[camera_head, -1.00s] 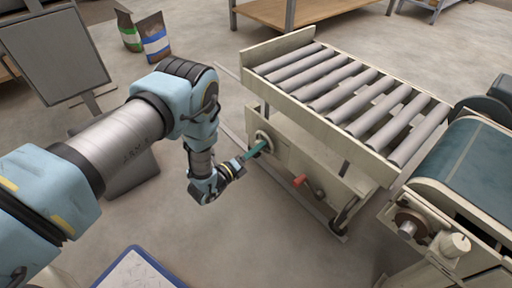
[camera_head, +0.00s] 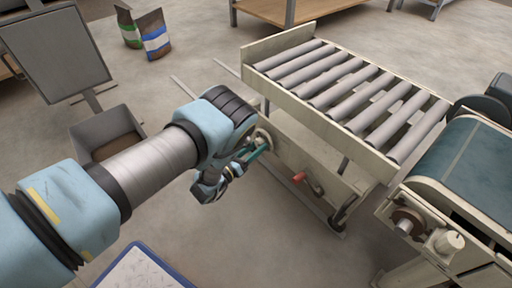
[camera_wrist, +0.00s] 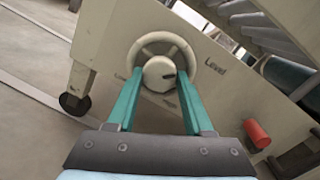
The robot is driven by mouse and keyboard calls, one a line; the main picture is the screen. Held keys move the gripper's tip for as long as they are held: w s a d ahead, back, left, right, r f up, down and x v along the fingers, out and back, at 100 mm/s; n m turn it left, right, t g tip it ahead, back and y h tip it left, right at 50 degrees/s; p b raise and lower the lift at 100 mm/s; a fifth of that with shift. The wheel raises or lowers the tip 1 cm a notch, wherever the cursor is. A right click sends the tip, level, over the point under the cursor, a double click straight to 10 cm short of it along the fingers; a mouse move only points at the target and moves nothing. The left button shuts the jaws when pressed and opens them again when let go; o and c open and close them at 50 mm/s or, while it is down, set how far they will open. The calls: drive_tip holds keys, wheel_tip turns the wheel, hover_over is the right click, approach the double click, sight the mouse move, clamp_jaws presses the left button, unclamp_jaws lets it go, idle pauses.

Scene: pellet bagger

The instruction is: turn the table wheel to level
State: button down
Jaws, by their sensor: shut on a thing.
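The table wheel (camera_wrist: 160,40) is a pale round handwheel with a central hub on the cream side panel of the roller table (camera_head: 292,132). It also shows in the head view (camera_head: 263,137), partly behind my arm. My gripper (camera_wrist: 159,76) is shut on the wheel, its teal fingers on either side of the hub. In the head view my gripper (camera_head: 259,148) reaches the panel from the left. A small dark mark on the hub points to the right.
A red knob (camera_head: 299,177) sticks out of the panel right of the wheel. A green belt conveyor (camera_head: 465,165) stands at the right. A grey bin (camera_head: 92,133) and blue-edged board (camera_head: 140,268) are near my arm. Open floor lies left of the table.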

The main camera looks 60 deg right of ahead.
idle(0.4)
drive_tip(key=c, duration=0.6)
unclamp_jaws()
drive_tip(key=shift+p+v, duration=3)
drive_tip(key=shift+v, duration=2.4)
